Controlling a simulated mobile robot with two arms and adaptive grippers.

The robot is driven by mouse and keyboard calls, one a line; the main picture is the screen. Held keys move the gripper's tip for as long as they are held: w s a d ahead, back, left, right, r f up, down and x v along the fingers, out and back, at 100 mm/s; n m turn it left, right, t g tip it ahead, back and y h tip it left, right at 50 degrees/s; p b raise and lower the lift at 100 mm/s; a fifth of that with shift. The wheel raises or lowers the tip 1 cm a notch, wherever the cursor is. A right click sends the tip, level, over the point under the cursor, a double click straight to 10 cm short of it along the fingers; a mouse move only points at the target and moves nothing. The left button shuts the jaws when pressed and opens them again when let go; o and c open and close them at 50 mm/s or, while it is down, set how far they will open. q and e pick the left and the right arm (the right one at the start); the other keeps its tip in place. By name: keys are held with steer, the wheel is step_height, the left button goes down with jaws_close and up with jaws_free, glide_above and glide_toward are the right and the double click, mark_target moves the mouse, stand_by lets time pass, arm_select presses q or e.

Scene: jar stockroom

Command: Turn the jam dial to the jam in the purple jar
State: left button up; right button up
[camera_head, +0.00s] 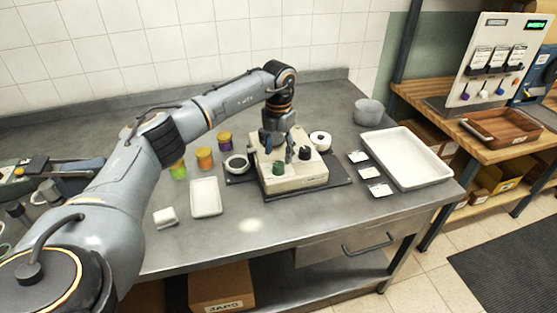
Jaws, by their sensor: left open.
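A small jar with purple contents and a yellowish lid (225,142) stands on the grey metal counter. An orange jar (205,158) and a green jar (178,169) stand in a row to its left. A beige machine box (294,182) sits on a dark base at the middle of the counter. It bears a green knob (278,168) and a black knob (305,153); I cannot tell which is the jam dial or where it points. My left gripper (290,156) hangs open, pointing down over the box, near both knobs; contact is unclear. My right gripper is not in view.
A round black-and-white piece (237,163) is left of the box, and a white roll (320,140) is behind it. White trays (207,197) (408,160), small cards (368,172) and a clear tub (368,112) are on the counter.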

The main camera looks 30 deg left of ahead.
mark_target(279, 164)
arm_select(q)
step_height(279, 164, up, 8)
steer(key=shift+f, duration=0.15)
stand_by(0.5)
